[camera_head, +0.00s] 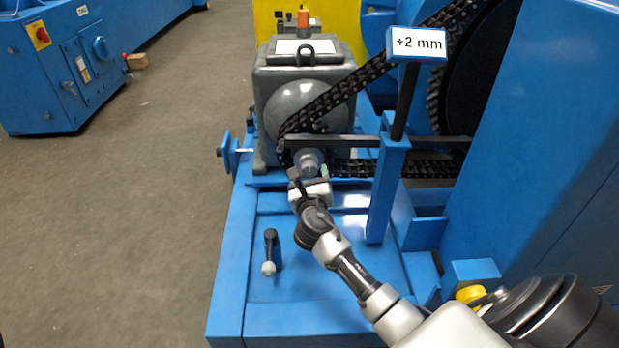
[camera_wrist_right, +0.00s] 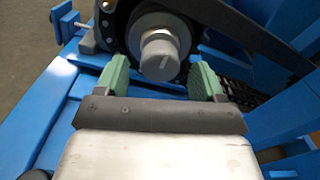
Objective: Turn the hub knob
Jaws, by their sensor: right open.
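The hub knob (camera_head: 308,161) is a small grey cylinder at the front of the chain sprocket, below the grey motor's round face. In the right wrist view the knob (camera_wrist_right: 160,56) has a light mark on its front end. My right gripper (camera_head: 309,177) is just in front of the knob. In the right wrist view its green fingers (camera_wrist_right: 160,78) are spread, one on each side of the knob, with gaps visible on both sides. The fingers hold nothing. My left gripper is not in view.
A black chain (camera_head: 345,90) runs from the sprocket up to a large dark wheel. A blue post (camera_head: 384,190) with a "+2 mm" sign (camera_head: 417,43) stands right of my arm. A lever with a white tip (camera_head: 268,268) stands on the blue base (camera_head: 228,290).

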